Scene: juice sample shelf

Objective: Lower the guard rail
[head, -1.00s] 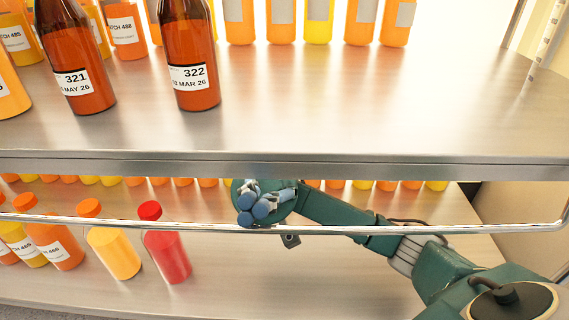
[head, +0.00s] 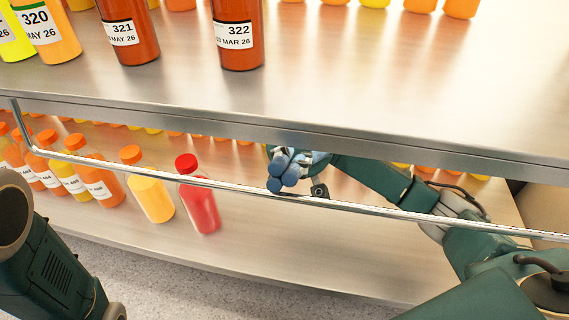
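The guard rail (head: 130,166) is a thin shiny metal bar running across the head view below the front edge of the upper shelf. Its left end bends up to the shelf edge. My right gripper (head: 283,178), with blue fingertips, is below the shelf edge, right at the rail in the picture. Its fingers are bunched close together. I cannot tell whether they touch the rail or how far they are closed. My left arm shows at the lower left, but its gripper is out of view.
The upper shelf (head: 330,90) carries dark orange bottles labelled 321 (head: 128,35) and 322 (head: 238,38). On the lower shelf (head: 270,240), a red bottle (head: 200,205), a yellow bottle (head: 152,200) and several orange ones stand behind the rail. Bare shelf lies right of the red bottle.

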